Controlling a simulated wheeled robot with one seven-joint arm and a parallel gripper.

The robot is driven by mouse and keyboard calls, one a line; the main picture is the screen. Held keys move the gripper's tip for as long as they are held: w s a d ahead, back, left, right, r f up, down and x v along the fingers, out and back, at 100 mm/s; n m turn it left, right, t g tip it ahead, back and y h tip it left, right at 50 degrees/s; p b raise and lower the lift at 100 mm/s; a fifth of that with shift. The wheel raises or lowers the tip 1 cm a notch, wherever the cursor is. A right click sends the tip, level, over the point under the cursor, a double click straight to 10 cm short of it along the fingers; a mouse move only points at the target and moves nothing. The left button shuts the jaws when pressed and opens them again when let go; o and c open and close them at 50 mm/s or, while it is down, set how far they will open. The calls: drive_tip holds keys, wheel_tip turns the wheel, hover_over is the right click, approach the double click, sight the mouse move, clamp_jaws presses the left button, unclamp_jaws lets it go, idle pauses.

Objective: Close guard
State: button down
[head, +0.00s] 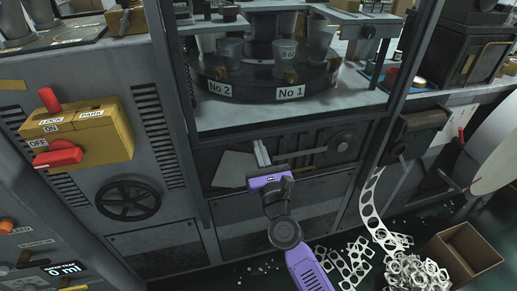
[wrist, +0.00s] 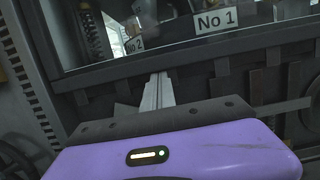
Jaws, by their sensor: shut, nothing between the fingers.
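A dark frame with a left post (head: 169,80) and a right post (head: 408,45) surrounds the machine's opening in the head view. The turret (head: 262,92) with cups and labels No 1 and No 2 shows inside. I cannot tell whether a clear guard pane covers the opening. My purple gripper (head: 262,153) is below the turret, in front of the machine's lower front. Its pale fingers are together with nothing between them. In the wrist view the fingers (wrist: 157,92) point up towards a dark crossbar (wrist: 190,56) under the labels. I cannot tell whether they touch it.
A yellow switch box (head: 90,138) with red levers and a black handwheel (head: 128,198) are at the left. A strip of punched paper (head: 371,200) hangs at the right above scrap and a cardboard box (head: 465,252). A dark rod and disc (head: 340,146) lie right of my gripper.

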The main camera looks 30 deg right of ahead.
drive_tip(key=shift+r+p, duration=1.75)
drive_tip(key=shift+r, duration=0.9)
drive_tip(key=shift+r, duration=0.2)
drive_tip(key=shift+f+b, duration=0.65)
drive_tip(key=shift+b, duration=0.05)
drive_tip(key=b, duration=0.5)
approach(257, 131)
wheel_tip(257, 131, down, 4)
drive_tip(key=s, duration=0.1)
drive_tip(key=shift+s+a+f, duration=0.15)
